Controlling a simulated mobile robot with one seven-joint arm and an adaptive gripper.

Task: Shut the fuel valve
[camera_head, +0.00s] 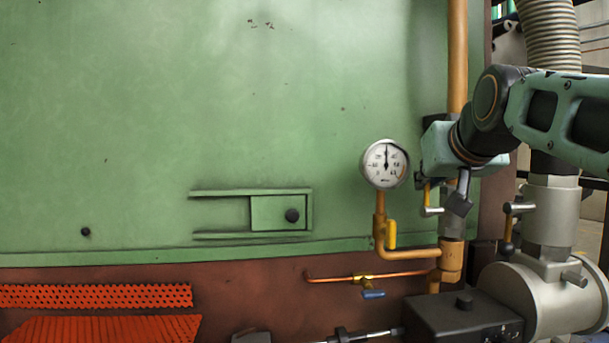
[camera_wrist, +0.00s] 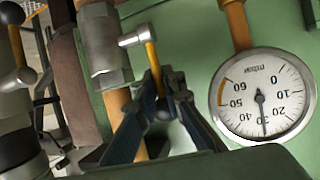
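The fuel valve (camera_wrist: 107,62) is a grey metal body on the vertical yellow pipe. Its lever has a grey hub and a thin yellow handle (camera_wrist: 151,62) ending in a dark ball. In the head view the handle (camera_head: 427,191) points up from the hub, along the pipe. My gripper (camera_wrist: 164,80) has its dark fingers on either side of the handle, tips drawn close together, with the ball between the fingers. It looks shut on the handle, though contact on both sides is hard to see. In the head view my wrist hides the upper part of the valve area.
A round pressure gauge (camera_head: 385,164) stands close beside the valve, on a yellow branch pipe with a small yellow lever (camera_head: 391,234). A second ball-ended lever (camera_head: 507,229) hangs on the grey duct at right. A blue-handled cock (camera_head: 373,294) sits lower. The green furnace wall (camera_head: 220,110) lies behind.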

